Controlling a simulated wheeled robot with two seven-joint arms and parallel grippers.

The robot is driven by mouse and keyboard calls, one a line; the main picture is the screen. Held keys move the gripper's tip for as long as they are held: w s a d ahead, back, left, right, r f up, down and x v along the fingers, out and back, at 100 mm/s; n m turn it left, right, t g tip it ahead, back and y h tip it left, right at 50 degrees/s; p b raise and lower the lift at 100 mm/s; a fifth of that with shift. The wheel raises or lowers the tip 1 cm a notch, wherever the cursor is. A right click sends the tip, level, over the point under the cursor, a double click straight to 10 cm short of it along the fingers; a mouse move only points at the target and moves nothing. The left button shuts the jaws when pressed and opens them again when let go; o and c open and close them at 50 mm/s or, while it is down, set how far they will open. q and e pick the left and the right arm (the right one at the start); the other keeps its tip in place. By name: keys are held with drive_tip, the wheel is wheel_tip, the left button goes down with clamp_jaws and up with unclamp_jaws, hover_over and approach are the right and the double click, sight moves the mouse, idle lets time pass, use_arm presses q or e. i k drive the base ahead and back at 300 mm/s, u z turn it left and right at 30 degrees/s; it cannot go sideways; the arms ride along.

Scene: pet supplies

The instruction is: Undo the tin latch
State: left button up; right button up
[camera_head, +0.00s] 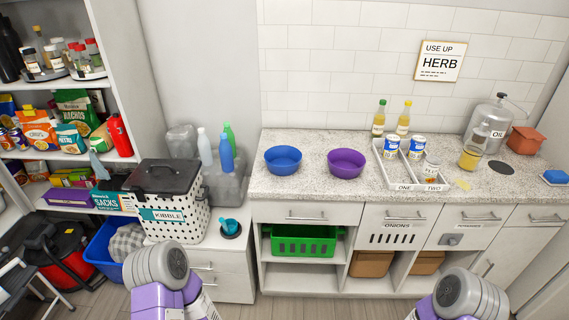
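The kibble tin (184,216) stands upright on the low white cabinet at the left. It is white with black dots and has a blue and white KIBBLE label (162,215) on its front. Its dark lid (167,177) sits on top, with a handle on it, and looks closed. A small dark part shows at the front edge under the lid; I cannot tell whether it is the latch or how it is set. Parts of both my arms show at the bottom edge, but neither gripper is in view.
A blue basket (103,255) is on the floor to the left. The counter with blue (283,160) and purple (346,163) bowls is to the right.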

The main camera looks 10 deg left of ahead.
sight(140, 194)
drive_tip(key=u, duration=1.8)
drive_tip(key=i, duration=1.5)
